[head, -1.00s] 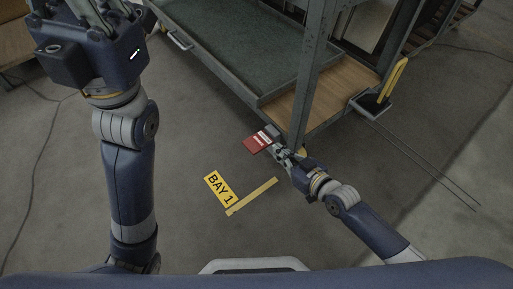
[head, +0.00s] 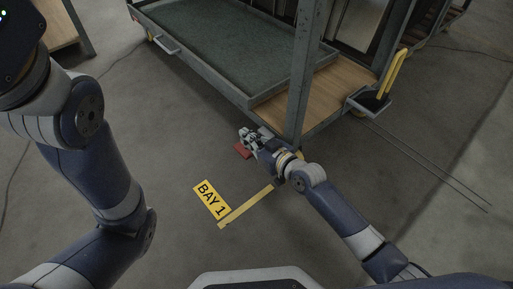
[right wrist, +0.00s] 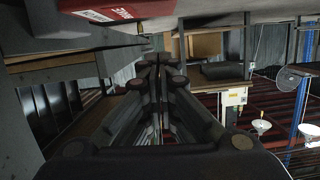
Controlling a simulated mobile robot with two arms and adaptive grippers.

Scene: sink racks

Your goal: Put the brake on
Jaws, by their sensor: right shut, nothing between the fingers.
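The red brake pedal (head: 241,151) sticks out low at the near corner of the cart, beside the grey post. In the head view my right gripper covers much of it. In the right wrist view the red pedal (right wrist: 75,17) with its white label runs along the top left edge. My right gripper (head: 247,134) is shut and empty, at the pedal's far side in the head view; I cannot tell whether they touch. Its closed fingers (right wrist: 158,66) show in the right wrist view, below and right of the label. My left arm is at the left; its gripper is out of view.
The cart has a green-lined tray (head: 225,62), a wooden shelf (head: 300,92) and a grey post (head: 306,70) near my right arm. A yellow handle (head: 393,76) stands at the right. A yellow BAY 1 floor sign (head: 210,198) lies on clear floor.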

